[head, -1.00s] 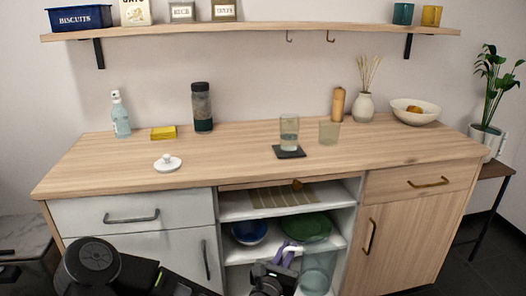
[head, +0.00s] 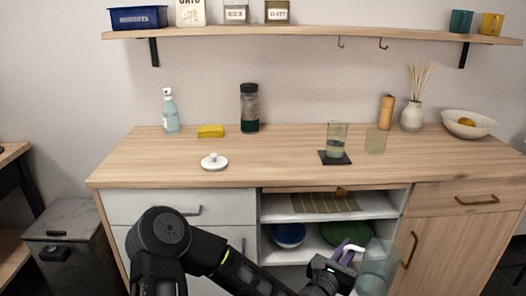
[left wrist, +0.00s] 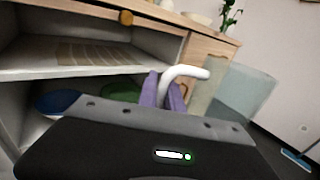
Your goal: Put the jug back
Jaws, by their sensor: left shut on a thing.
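The jug (head: 376,268) is clear and bluish with a white handle (left wrist: 190,72). My left gripper (head: 346,252) is shut on the handle with its purple fingers, which also show in the left wrist view (left wrist: 164,92). The jug is in front of the cabinet, below the counter, overlapping the open shelf's right wall and the wooden door's edge in the head view. Its body also shows in the left wrist view (left wrist: 240,92). Its bottom is cut off in the head view. A white knobbed lid (head: 214,163) lies on the counter. My right gripper is not in view.
The open cabinet has an upper shelf with a striped mat (head: 322,203) and a lower shelf with a blue bowl (head: 288,235) and a green dish (head: 340,231).

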